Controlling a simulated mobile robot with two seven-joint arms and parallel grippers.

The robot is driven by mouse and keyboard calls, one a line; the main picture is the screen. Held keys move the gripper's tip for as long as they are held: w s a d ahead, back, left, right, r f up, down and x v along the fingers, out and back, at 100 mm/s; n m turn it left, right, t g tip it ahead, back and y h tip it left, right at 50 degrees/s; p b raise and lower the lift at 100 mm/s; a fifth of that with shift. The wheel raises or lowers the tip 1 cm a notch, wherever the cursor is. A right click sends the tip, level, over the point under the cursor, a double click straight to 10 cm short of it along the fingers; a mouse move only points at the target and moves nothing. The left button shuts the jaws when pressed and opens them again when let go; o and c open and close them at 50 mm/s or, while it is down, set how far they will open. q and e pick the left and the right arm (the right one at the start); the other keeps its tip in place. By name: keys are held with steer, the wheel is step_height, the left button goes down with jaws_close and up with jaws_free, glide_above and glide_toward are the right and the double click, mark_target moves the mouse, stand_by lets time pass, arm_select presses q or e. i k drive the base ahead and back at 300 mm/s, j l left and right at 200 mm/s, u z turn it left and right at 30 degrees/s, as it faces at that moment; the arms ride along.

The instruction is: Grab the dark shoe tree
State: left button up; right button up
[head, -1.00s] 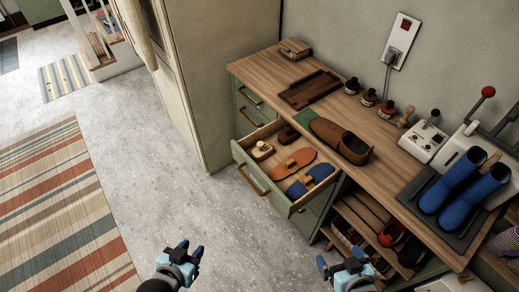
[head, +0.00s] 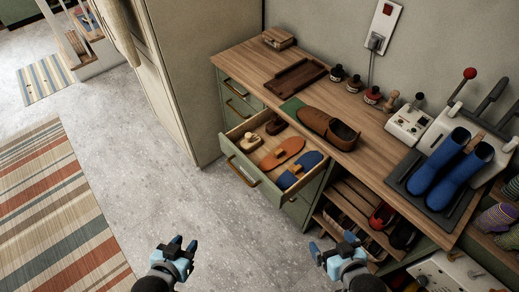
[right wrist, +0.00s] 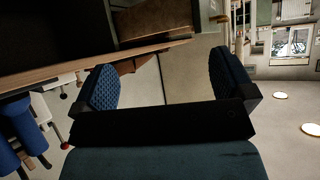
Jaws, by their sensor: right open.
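The dark shoe tree (head: 276,126) appears to be the small dark brown piece at the back of the open drawer (head: 236,168). It lies beside a pale wooden shoe tree (head: 250,142). My right gripper (head: 332,243) is open and empty, low in front of the bench and well short of the drawer. In the right wrist view, its two blue pads (right wrist: 165,82) stand wide apart with nothing between them. My left gripper (head: 184,243) hangs over the floor to the left, empty, its fingertips a little apart.
An orange sole (head: 282,153) and a blue sole (head: 303,170) share the drawer. Blue boots (head: 437,165) stand to the right. The floor (head: 200,205) before the drawer is clear.

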mark_target(277, 124)
steer(key=j+z, duration=0.2)
steer(key=z, duration=0.15)
steer(key=i+j+z, duration=0.1)
steer(key=j+z, duration=0.6)
steer(key=j, duration=1.2)
steer(key=k+j, duration=0.1)
steer(key=j, duration=0.45)
steer(key=j+z, duration=0.1)
steer(key=j, duration=0.5)
steer(key=k+j, duration=0.15)
steer(key=j, duration=1)
steer(key=k+z, duration=0.05)
